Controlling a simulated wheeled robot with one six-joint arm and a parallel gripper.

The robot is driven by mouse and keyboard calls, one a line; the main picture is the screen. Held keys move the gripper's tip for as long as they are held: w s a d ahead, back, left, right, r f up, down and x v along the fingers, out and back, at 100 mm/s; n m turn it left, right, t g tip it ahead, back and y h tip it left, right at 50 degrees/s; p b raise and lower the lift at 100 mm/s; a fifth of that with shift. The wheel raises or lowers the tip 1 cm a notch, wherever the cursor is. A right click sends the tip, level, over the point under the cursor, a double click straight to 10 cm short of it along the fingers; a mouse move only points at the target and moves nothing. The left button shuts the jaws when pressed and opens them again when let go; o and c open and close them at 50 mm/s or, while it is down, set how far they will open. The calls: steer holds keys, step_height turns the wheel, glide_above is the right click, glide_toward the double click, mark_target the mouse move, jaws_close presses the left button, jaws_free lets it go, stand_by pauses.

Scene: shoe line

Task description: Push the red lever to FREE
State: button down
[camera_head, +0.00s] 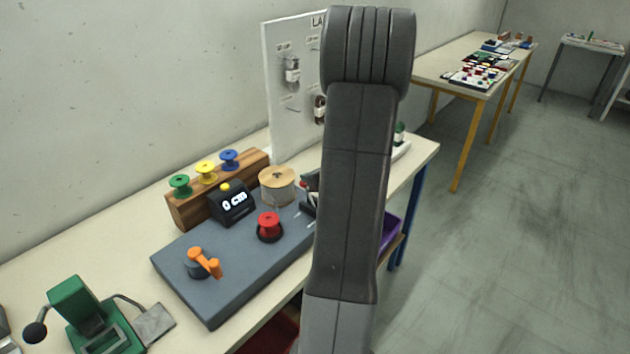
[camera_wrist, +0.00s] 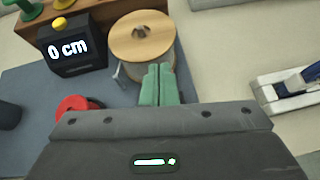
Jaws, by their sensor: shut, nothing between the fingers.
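My gripper (camera_wrist: 159,70) shows in the wrist view as two green fingers pressed together, with nothing between them. The fingertips are just below the wooden spool (camera_wrist: 142,38) in the picture. I cannot make out a clear red lever in either view. A small red spot (camera_head: 303,184) beside my arm in the head view is too small and too covered to identify. The word FREE is not readable anywhere. My arm hides the right part of the grey base board (camera_head: 215,302) and of the white panel.
A red spool (camera_head: 269,226), an orange crank (camera_head: 204,262) and a black counter reading 0 cm (camera_head: 233,204) stand on the board. A wooden rack (camera_head: 190,212) holds green, yellow and blue spools. A green device (camera_head: 85,315) is at left. A white-and-blue fixture (camera_wrist: 285,92) lies at right.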

steer(key=shift+w+a, duration=0.25)
steer(key=shift+a, duration=0.1)
stand_by(0.5)
steer(key=s+d+r+p, duration=0.1)
steer(key=s+d+r, duration=0.1)
steer(key=r, duration=1)
steer(key=shift+s+d+p, duration=0.2)
steer(key=shift+s+p, duration=0.2)
steer(key=shift+s, duration=0.45)
step_height(320, 180, down, 12)
steer(key=d+b, duration=0.1)
steer(key=shift+w+d, duration=0.35)
